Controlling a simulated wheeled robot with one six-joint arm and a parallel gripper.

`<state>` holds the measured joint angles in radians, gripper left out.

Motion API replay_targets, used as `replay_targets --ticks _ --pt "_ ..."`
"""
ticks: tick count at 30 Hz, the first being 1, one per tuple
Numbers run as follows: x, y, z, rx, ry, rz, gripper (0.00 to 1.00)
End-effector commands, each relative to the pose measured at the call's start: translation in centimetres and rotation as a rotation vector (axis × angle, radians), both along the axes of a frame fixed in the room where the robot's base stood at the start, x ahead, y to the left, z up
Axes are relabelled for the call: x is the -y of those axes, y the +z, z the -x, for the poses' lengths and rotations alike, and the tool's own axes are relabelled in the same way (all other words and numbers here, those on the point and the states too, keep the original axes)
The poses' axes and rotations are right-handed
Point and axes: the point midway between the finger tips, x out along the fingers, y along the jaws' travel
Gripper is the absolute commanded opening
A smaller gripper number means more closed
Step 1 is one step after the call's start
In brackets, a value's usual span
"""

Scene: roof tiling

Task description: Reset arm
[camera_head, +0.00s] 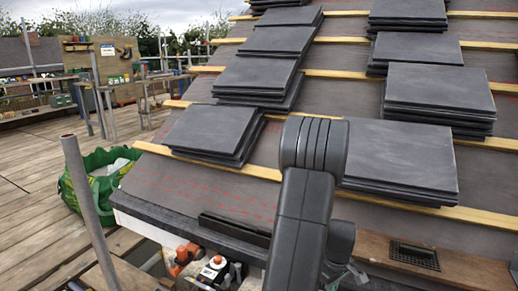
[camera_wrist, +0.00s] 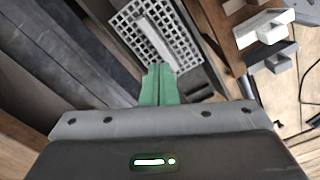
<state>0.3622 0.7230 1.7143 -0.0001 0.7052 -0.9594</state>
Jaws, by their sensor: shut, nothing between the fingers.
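My gripper (camera_wrist: 160,84) shows in the wrist view as green fingers pressed together, with nothing between them. Beyond the fingertips is a light grey grid-like part (camera_wrist: 155,35) close to a wooden surface. In the head view my dark arm rises in front of the roof and hides part of the tiles and the lower roof edge. The gripper itself cannot be made out in the head view.
Stacks of grey slate tiles (camera_head: 400,155) lie on the sloping roof between wooden battens (camera_head: 335,73). A vertical metal pole (camera_head: 88,200) and a green bag (camera_head: 75,190) stand at the left. A dark vent (camera_head: 414,255) lies on a plank at the lower right. Wooden decking is clear at far left.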

Motion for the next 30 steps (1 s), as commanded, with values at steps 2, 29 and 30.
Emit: replay_targets --ticks 2,29,30 --pt "0.0 -1.6 0.0 -0.001 0.0 0.0 0.0" --pt "0.0 -5.9 0.0 0.001 0.0 0.0 0.0" --pt "0.0 -5.7 0.0 0.001 0.0 0.0 0.0"
